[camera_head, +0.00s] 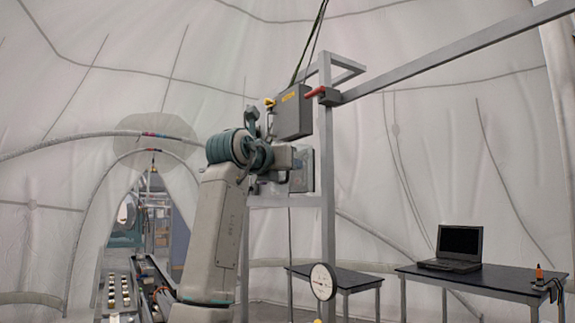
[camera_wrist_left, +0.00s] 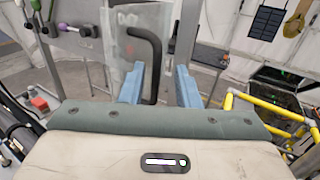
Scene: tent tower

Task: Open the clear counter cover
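The clear cover (camera_wrist_left: 122,48) is a see-through panel at the top middle of the left wrist view. A black bent handle (camera_wrist_left: 155,65) stands in front of it, its long part running down. My left gripper (camera_wrist_left: 160,74) has two blue fingers, apart, one on each side of the handle in the picture. A gap shows between the handle and the right finger; I cannot tell whether the left finger touches it. In the head view my left arm reaches up to a grey box on the frame, and its gripper (camera_head: 297,165) is small there. The counter is not readable. My right gripper is not in view.
A grey metal frame (camera_head: 327,200) with a box (camera_head: 293,112) and red handle (camera_head: 315,91) stands by my arm. A round gauge (camera_head: 322,282) is lower. A laptop (camera_head: 457,246) sits on a table at right. Yellow rails (camera_wrist_left: 268,117) are right in the wrist view.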

